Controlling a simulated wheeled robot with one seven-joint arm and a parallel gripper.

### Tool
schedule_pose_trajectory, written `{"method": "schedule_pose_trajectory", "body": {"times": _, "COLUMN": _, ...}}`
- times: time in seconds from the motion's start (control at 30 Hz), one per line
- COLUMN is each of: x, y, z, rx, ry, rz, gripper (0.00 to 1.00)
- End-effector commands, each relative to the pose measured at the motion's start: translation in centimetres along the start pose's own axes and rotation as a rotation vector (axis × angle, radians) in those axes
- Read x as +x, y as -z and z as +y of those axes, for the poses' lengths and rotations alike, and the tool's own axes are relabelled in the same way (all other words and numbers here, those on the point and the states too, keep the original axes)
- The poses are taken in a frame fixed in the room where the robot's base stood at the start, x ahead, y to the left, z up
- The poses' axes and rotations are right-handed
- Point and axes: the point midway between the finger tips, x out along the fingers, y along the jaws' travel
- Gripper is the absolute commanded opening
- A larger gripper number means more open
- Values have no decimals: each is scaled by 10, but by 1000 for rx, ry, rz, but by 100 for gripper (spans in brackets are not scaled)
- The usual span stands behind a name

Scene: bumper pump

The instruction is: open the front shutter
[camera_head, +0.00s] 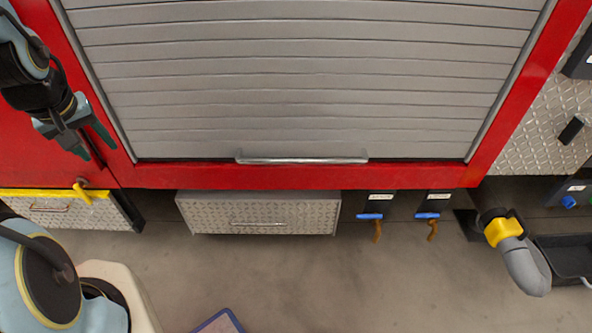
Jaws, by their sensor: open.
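The front shutter (300,90) is a grey slatted roller shutter in a red frame. It is down, with its bottom edge at the red sill. A silver bar handle (302,160) runs along the middle of its bottom edge. My gripper (92,148) is at the upper left, in front of the red frame, well to the left of the handle and slightly above its level in the picture. Its dark green fingers are apart with nothing seen between them. It does not touch the handle.
Below the red sill (320,176) is a diamond-plate drawer (258,213). Blue-handled valves (370,216) hang right of it, and a grey hose with a yellow collar (504,232) sticks out further right. A yellow-edged box (55,208) is at left. Room before the shutter looks clear.

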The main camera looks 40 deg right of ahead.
Motion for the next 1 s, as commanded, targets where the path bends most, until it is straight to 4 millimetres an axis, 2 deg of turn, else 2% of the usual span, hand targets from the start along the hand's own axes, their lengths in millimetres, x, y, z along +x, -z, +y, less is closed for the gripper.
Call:
{"method": "schedule_pose_trajectory", "body": {"times": 0.03, "x": 47, "y": -9, "z": 17, "rx": -3, "ry": -45, "rz": 34, "gripper": 52}}
{"method": "schedule_pose_trajectory", "body": {"times": 0.1, "x": 82, "y": -10, "z": 46, "rx": -22, "ry": -129, "rz": 87, "gripper": 52}}
{"method": "schedule_pose_trajectory", "body": {"times": 0.27, "x": 147, "y": -27, "z": 123, "rx": -93, "ry": -385, "rz": 149, "gripper": 52}}
{"method": "schedule_pose_trajectory", "body": {"times": 0.4, "x": 187, "y": -61, "z": 194, "rx": -188, "ry": -659, "rz": 117, "gripper": 52}}
{"method": "schedule_pose_trajectory", "body": {"times": 0.5, "x": 203, "y": -91, "z": 240, "rx": -272, "ry": -857, "rz": 43, "gripper": 52}}
{"method": "schedule_pose_trajectory", "body": {"times": 0.6, "x": 207, "y": -120, "z": 274, "rx": -355, "ry": -1030, "rz": -56, "gripper": 52}}
{"method": "schedule_pose_trajectory", "body": {"times": 0.7, "x": 205, "y": -142, "z": 296, "rx": -427, "ry": -1159, "rz": -153, "gripper": 52}}
{"method": "schedule_pose_trajectory", "body": {"times": 0.83, "x": 199, "y": -158, "z": 311, "rx": -487, "ry": -1260, "rz": -243, "gripper": 52}}
{"method": "schedule_pose_trajectory", "body": {"times": 1.0, "x": 195, "y": -162, "z": 324, "rx": -511, "ry": -1300, "rz": -281, "gripper": 52}}
